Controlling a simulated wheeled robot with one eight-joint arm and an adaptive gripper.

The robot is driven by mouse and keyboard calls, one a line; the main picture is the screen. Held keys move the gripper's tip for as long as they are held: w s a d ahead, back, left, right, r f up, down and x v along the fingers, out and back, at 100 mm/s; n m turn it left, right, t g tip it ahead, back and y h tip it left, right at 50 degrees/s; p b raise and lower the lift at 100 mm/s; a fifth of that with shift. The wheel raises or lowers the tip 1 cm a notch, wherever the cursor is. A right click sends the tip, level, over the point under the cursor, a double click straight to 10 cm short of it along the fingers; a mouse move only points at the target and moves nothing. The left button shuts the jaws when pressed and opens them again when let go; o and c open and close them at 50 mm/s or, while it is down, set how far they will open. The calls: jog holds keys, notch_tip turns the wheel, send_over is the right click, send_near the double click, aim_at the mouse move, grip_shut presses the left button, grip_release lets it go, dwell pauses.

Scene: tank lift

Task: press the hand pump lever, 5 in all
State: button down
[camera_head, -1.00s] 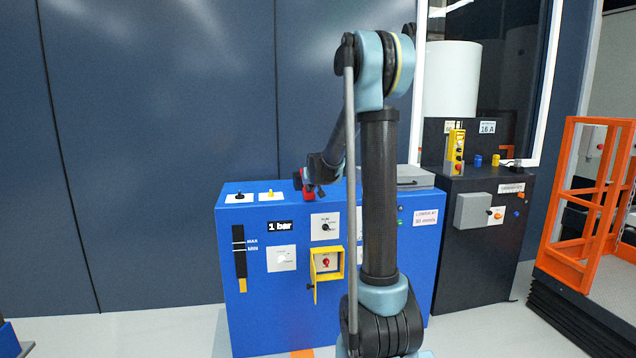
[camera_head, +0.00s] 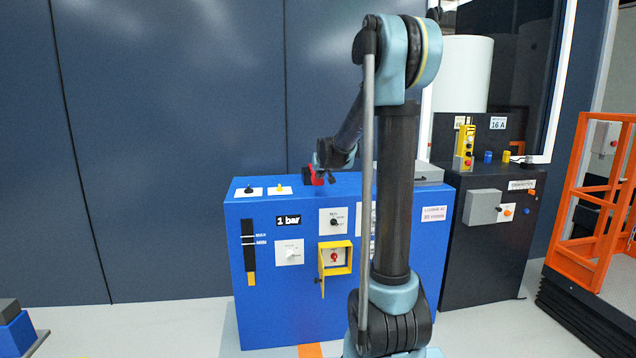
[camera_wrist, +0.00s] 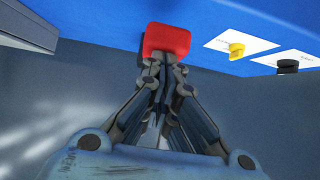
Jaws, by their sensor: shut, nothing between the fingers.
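The hand pump lever shows as a red grip (camera_head: 317,176) above the top of the blue cabinet (camera_head: 300,320), partly hidden by my gripper in the head view. In the wrist view the red grip (camera_wrist: 167,40) is a rounded block right at my fingertips. My gripper (camera_wrist: 157,62) is shut with nothing between its fingers. Its tips are at the grip's near edge; whether they touch it I cannot tell. In the head view my gripper (camera_head: 328,172) is small and dark beside the grip. The cabinet display (camera_head: 288,221) reads 1 bar.
A black and a yellow knob (camera_head: 280,190) stand on white plates on the cabinet top, left of the lever. A grey box (camera_head: 428,173) sits at its right end. A dark control cabinet (camera_head: 480,250) and an orange railing (camera_head: 590,190) stand farther right.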

jog(key=v, duration=0.9)
jog(key=shift+a+f, duration=0.1)
dwell(1.8)
